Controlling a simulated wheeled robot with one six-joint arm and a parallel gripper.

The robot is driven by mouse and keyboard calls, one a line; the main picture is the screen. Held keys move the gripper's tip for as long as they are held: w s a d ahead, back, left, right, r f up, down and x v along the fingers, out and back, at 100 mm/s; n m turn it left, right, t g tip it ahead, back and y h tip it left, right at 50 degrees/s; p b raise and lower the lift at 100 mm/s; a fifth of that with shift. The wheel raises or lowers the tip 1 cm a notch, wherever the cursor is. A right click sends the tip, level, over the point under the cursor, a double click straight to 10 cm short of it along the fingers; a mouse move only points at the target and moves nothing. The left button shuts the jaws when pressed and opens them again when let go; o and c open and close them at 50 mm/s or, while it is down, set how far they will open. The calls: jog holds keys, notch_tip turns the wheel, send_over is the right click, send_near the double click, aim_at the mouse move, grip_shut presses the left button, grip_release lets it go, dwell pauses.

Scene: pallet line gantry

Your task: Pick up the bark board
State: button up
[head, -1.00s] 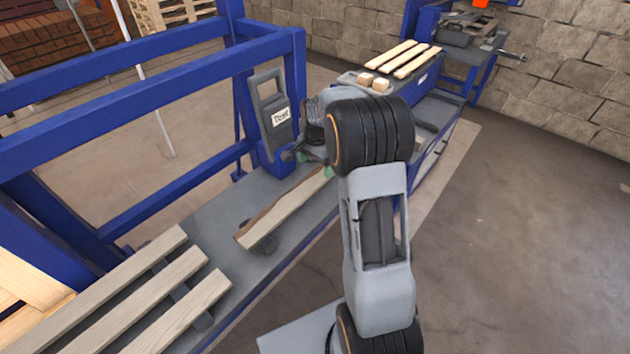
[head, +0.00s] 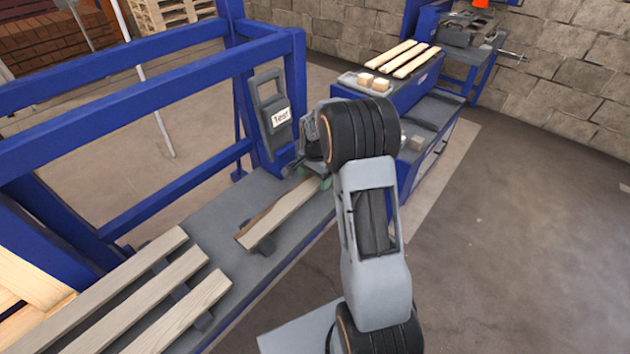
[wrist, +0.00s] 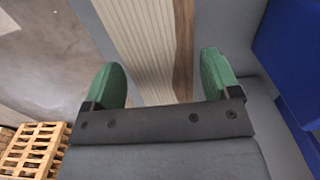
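The bark board (head: 285,212) is a pale plank with a dark brown bark edge, lying on the grey bench across a dark support. Its far end is partly hidden by my gripper and arm. In the wrist view, the board (wrist: 143,38) runs between my two green finger pads, with the bark strip on the right. My gripper (wrist: 163,80) is open, a finger on each side of the board with gaps showing. I cannot tell how far the fingertips are above the bench. In the head view my gripper (head: 320,180) is at the board's far end, mostly covered by my arm.
Several plain boards (head: 165,290) lie at the lower left. Behind stands a blue cabinet (head: 430,78) with boards and small blocks on top.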

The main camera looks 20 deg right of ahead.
jog(key=c, duration=1)
